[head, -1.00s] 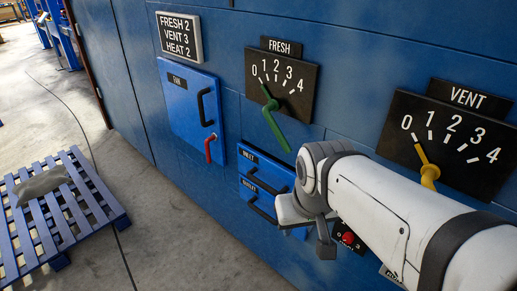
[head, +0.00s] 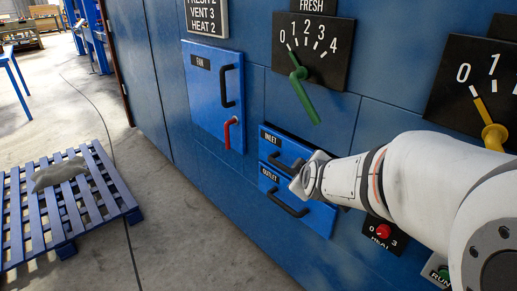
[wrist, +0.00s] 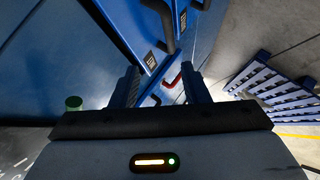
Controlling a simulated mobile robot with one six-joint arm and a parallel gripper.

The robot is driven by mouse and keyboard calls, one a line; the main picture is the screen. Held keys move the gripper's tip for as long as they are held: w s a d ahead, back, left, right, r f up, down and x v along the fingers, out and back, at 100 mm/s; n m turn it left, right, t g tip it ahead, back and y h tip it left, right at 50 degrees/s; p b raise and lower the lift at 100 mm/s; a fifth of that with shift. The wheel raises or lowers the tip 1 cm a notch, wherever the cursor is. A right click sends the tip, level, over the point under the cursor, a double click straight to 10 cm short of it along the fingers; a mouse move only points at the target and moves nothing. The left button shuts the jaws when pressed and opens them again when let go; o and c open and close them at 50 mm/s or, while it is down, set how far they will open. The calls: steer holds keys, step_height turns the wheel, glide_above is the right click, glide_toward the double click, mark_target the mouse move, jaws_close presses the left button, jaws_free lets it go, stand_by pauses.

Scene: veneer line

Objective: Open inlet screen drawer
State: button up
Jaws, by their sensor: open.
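The inlet drawer (head: 268,151) is a blue front labelled INLET with a black bar handle (head: 280,162), low on the blue wall in the head view. A dark strip runs along its top edge; I cannot tell whether it is a gap. My gripper (head: 298,183) is at the right end of this handle and hides part of the drawer front. In the wrist view my gripper (wrist: 160,70) is open, its two fingers apart with nothing between them. A dark bar handle (wrist: 168,28) shows beyond the fingers. Contact with the handle cannot be told.
The outlet drawer (head: 315,217) sits directly below. The fan door (head: 203,88) with its red latch (head: 228,135) is to the left. The green fresh lever (head: 305,97) hangs above. A slatted blue pallet (head: 20,222) with a grey sack (head: 60,172) stands on the floor at left.

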steer(key=w+a+f+n+t+b, duration=0.2)
steer(key=w+f+n+t+b, duration=0.35)
steer(key=w+f+b, duration=0.3)
steer(key=n+t+b, duration=0.6)
steer(key=n+b, duration=0.1)
steer(key=b, duration=0.3)
glide_toward(284, 169)
steer(key=w, duration=0.3)
steer(key=shift+n, duration=0.25)
steer(key=shift+b+x, duration=0.55)
steer(key=shift+x, duration=3.35)
steer(key=shift+s+d+r, duration=0.1)
steer(key=shift+d+r, duration=0.05)
steer(key=shift+d, duration=0.05)
steer(key=shift+c, duration=0.4)
jaws_close()
